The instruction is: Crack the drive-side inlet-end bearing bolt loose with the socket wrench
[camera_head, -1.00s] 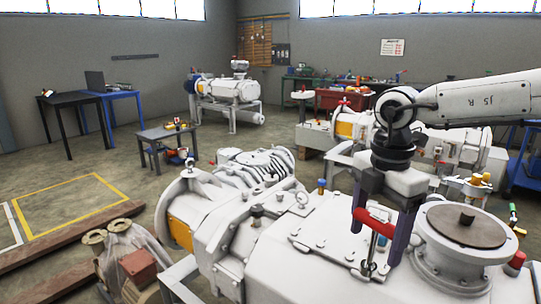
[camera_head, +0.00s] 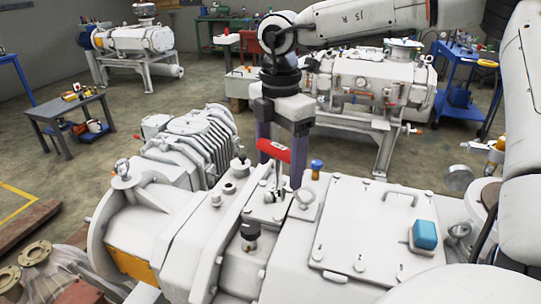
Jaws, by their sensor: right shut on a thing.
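My right gripper (camera_head: 277,165) reaches down from the top with its two dark fingers either side of the red handle of the socket wrench (camera_head: 273,150). It is shut on this handle. My left gripper is not in view.
A blue-and-orange cap (camera_head: 317,168) stands just right of the wrench. A flat cover plate with a blue block (camera_head: 425,235) lies at the right. A dark-topped fitting (camera_head: 249,232) rises in front. A ribbed motor (camera_head: 190,150) is behind at left. A second pump stands beyond.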

